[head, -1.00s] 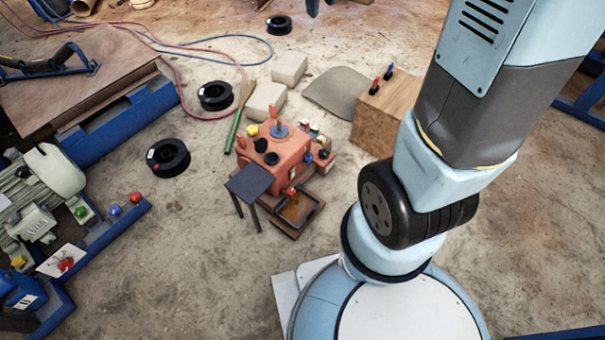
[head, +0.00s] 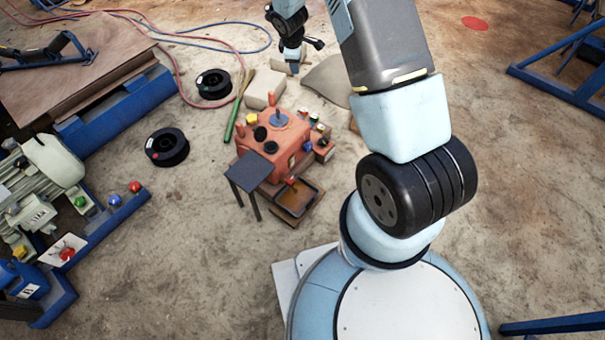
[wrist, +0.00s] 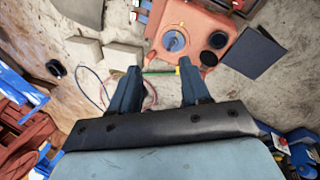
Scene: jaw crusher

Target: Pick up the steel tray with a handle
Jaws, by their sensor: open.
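A dark, shallow rectangular tray (head: 298,199) with a brown inside sits low at the front of the orange crusher (head: 275,140). It is the likely steel tray; I cannot make out its handle clearly. My gripper (head: 294,67) is in the air towards the back, beyond the crusher and well apart from the tray. In the wrist view my gripper (wrist: 159,68) has its two fingers spread with nothing between them. That view shows the crusher's top (wrist: 190,35) beyond the fingers; I cannot make out the tray there.
A dark plate on legs (head: 250,172) stands just left of the tray. Pale blocks (head: 265,88) and a green-handled tool (head: 237,110) lie behind the crusher. Black spools (head: 167,147) and a motor bench (head: 60,215) are at left. Floor in front of the tray is clear.

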